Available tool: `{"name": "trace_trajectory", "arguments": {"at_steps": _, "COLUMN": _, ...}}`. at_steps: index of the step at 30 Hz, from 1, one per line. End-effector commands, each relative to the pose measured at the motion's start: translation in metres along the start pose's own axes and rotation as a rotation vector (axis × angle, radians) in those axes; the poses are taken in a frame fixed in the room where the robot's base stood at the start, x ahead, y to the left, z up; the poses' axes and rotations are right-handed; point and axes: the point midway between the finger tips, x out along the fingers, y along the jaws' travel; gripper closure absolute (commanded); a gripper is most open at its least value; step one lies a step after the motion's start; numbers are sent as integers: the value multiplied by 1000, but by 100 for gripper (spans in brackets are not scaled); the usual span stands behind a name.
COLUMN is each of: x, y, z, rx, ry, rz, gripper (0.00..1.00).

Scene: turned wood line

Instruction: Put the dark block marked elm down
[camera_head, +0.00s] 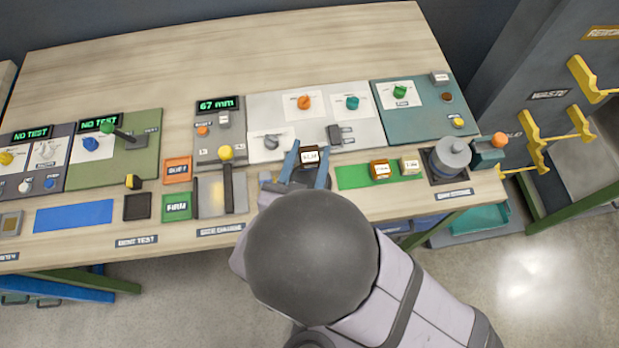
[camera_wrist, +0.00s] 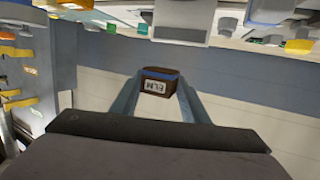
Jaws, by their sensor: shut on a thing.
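The dark brown block marked ELM (camera_head: 310,158) is between the two blue-grey fingers of my gripper (camera_head: 306,170) in the head view, over the front middle of the bench. In the wrist view the dark block (camera_wrist: 159,83) sits between the fingertips of my gripper (camera_wrist: 158,88), and its white ELM label reads upside down. My gripper is shut on it. Whether the block touches the bench top cannot be told, as my arm hides the area just in front of it.
A green strip (camera_head: 350,177) with an orange-brown block (camera_head: 380,169) and a pale block (camera_head: 410,164) lies right of my gripper. A grey cylinder (camera_head: 452,155) is at the right end. Bare wood lies behind the panels.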

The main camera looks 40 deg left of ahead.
Motion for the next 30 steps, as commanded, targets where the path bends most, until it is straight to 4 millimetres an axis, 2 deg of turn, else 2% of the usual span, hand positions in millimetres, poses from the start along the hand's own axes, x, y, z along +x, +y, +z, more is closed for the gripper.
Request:
{"name": "trace_trajectory", "arguments": {"at_steps": 5, "x": 2, "y": 0, "z": 12, "rx": -5, "ry": -1, "rz": 1, "gripper": 80}}
{"name": "trace_trajectory", "arguments": {"at_steps": 15, "x": 11, "y": 0, "z": 52, "rx": -4, "ry": -1, "rz": 1, "gripper": 80}}
{"name": "trace_trajectory", "arguments": {"at_steps": 26, "x": 13, "y": 0, "z": 62, "rx": -1, "ry": 0, "rz": 0, "gripper": 80}}
{"name": "trace_trajectory", "arguments": {"at_steps": 30, "x": 15, "y": 0, "z": 72, "rx": -4, "ry": -1, "rz": 0, "gripper": 80}}
